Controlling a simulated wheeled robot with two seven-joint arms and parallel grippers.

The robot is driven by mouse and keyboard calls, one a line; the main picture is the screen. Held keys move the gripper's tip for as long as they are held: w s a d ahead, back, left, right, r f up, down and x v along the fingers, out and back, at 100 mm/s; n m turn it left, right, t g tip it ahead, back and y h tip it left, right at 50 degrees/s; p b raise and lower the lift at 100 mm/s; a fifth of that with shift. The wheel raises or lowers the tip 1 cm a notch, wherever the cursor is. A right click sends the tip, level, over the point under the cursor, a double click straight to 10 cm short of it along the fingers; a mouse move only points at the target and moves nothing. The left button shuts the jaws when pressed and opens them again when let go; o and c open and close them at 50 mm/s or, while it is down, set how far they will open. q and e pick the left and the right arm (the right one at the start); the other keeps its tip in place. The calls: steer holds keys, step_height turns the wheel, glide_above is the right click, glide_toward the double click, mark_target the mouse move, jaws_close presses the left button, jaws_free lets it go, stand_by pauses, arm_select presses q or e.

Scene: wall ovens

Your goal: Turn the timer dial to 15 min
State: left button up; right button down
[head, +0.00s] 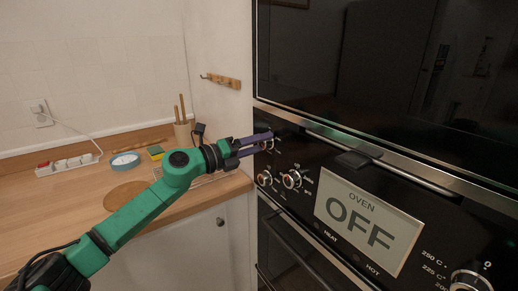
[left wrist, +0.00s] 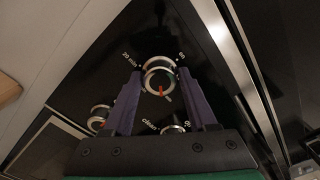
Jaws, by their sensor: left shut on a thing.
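The timer dial (left wrist: 159,80) is a round silver knob with a red mark, on the black oven panel. In the left wrist view it sits between the two purple fingers of my left gripper (left wrist: 162,73), which is shut on it. In the head view my left gripper (head: 267,141) reaches the upper left of the panel and partly hides the dial (head: 270,146). My right gripper is not in view.
Two more knobs (head: 264,179) (head: 291,179) sit below the dial. An "OVEN OFF" display (head: 367,221) is to their right, with a bar handle (head: 410,177) above. A wooden counter (head: 80,200) with a blue tape roll (head: 125,161) and a power strip (head: 66,164) is at left.

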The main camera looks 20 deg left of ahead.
arm_select(q)
steer(key=m+b, duration=0.1)
steer(key=m, duration=0.1)
steer(key=m+b, duration=0.1)
steer(key=m, duration=0.1)
steer(key=m+b, duration=0.2)
steer(key=shift+f, duration=0.3)
steer(key=shift+r+m+b, duration=0.1)
steer(key=shift+m+b, duration=1.35)
steer(key=shift+m, duration=1.05)
steer(key=shift+d, duration=0.1)
steer(key=o, duration=1.4)
steer(key=shift+c, duration=0.2)
steer(key=shift+r, duration=0.1)
